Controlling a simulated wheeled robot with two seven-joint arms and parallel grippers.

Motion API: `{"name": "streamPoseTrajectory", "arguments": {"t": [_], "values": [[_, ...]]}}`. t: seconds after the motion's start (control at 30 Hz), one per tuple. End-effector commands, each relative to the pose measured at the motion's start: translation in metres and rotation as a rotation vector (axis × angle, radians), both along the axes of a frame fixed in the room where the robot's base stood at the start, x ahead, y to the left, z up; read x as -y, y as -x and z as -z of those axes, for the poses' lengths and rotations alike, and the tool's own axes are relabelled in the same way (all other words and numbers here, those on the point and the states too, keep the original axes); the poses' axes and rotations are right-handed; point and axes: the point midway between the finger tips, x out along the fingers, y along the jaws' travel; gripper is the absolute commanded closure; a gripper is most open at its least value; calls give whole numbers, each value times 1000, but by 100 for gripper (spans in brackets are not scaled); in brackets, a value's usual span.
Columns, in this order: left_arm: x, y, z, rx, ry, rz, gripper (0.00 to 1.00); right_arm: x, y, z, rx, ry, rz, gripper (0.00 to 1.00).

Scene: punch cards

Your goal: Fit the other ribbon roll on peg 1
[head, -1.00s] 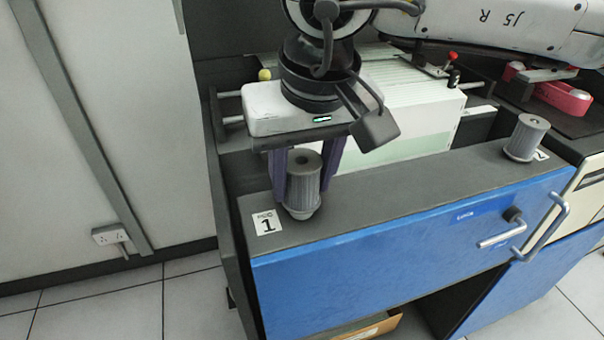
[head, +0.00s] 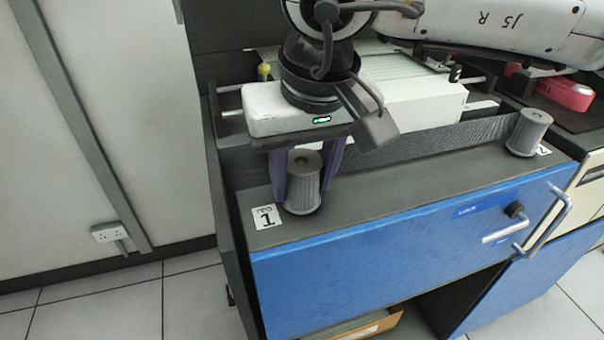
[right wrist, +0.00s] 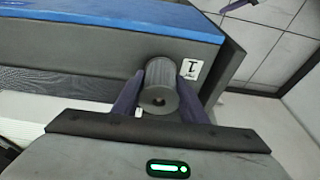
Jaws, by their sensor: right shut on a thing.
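A grey ribbon roll (head: 303,183) stands upright beside the label 1 (head: 266,217), its lower end down at the dark ledge. Peg 1 itself is hidden by the roll. My right gripper (head: 305,178) comes from above with its purple fingers on either side of the roll, shut on it. The right wrist view shows the roll's end with a small centre hole (right wrist: 159,98) between the fingers. A second grey roll (head: 528,133) stands upright at the label 2 on the right. A dark patterned ribbon (head: 430,142) runs along the ledge's back between the rolls.
The dark ledge (head: 400,192) is clear between the rolls. A stack of pale cards (head: 415,95) stands behind it. The blue front panel (head: 400,250) has metal handles (head: 540,225) at right. A pink-red object (head: 570,93) lies at the far right.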

Motion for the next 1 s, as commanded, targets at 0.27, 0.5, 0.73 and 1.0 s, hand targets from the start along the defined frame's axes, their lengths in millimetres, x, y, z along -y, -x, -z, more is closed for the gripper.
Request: {"name": "streamPoseTrajectory", "arguments": {"t": [0.27, 0.5, 0.73, 1.0], "values": [[0, 0, 1, 0, 0, 0, 42, 0, 0, 1, 1, 0, 0, 39], [0, 0, 1, -1, 0, 0, 42, 0, 0, 1, 0, 0, 0, 39], [16, -7, -22, 17, 11, 24, 42, 0, 1, -3, 3, -1, 0, 39], [13, -6, -19, 13, 6, 22, 42, 5, 16, -63, 4, -2, 0, 39]]}}
